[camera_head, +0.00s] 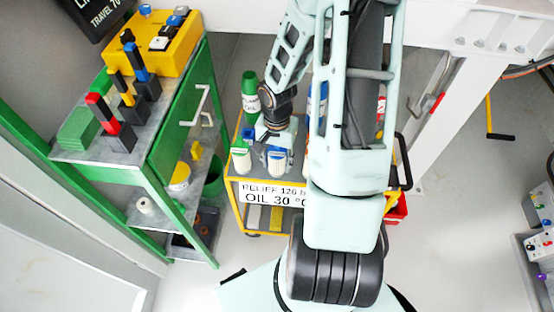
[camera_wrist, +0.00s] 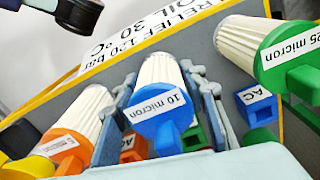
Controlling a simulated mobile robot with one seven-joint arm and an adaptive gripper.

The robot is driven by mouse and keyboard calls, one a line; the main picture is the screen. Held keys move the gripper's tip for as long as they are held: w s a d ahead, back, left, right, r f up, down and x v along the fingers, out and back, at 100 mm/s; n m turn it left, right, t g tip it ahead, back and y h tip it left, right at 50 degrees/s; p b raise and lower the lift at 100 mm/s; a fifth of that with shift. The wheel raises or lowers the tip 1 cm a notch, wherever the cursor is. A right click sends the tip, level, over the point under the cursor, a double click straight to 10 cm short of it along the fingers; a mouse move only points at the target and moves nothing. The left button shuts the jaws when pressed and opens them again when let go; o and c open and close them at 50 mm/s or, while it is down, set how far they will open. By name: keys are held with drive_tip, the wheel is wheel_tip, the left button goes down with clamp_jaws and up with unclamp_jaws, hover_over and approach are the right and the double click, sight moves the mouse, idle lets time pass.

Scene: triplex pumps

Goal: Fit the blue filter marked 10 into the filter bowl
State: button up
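The blue filter marked 10 micron (camera_wrist: 160,115) has a white pleated body and a blue cap. In the wrist view it lies between the two fingers of my gripper (camera_wrist: 160,85), with its cap towards the camera. Whether both fingers press on it is not clear. In the head view my gripper (camera_head: 275,138) is over the yellow cart, and a white pleated filter body (camera_head: 279,161) shows just below it. I cannot make out the filter bowl in either view.
A green filter marked 25 micron (camera_wrist: 288,58) and an orange-capped filter (camera_wrist: 72,145) stand close on either side. A small blue block marked AC (camera_wrist: 256,105) is nearby. A green oil bottle (camera_head: 250,92) stands behind my gripper. A green bench (camera_head: 85,172) is at left.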

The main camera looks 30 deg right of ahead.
sight(277, 151)
drive_tip(key=c, duration=0.7)
drive_tip(key=shift+o, duration=0.2)
wheel_tip(277, 151, up, 10)
drive_tip(key=p, duration=0.3)
drive_tip(key=w+a+r+n+p, duration=0.1)
drive_tip(key=w+a+r+n, duration=0.45)
drive_tip(key=r, duration=0.25)
drive_tip(key=w+a+r+n, duration=0.4)
drive_tip(key=a+r, duration=0.2)
drive_tip(key=r, duration=0.3)
wheel_tip(277, 151, up, 8)
drive_tip(key=s+p, duration=0.2)
drive_tip(key=p, duration=1.6)
drive_tip(key=shift+s+d, duration=0.2)
drive_tip(key=shift+d, duration=0.1)
drive_tip(key=shift+f+m, duration=0.1)
drive_tip(key=shift+m, duration=0.15)
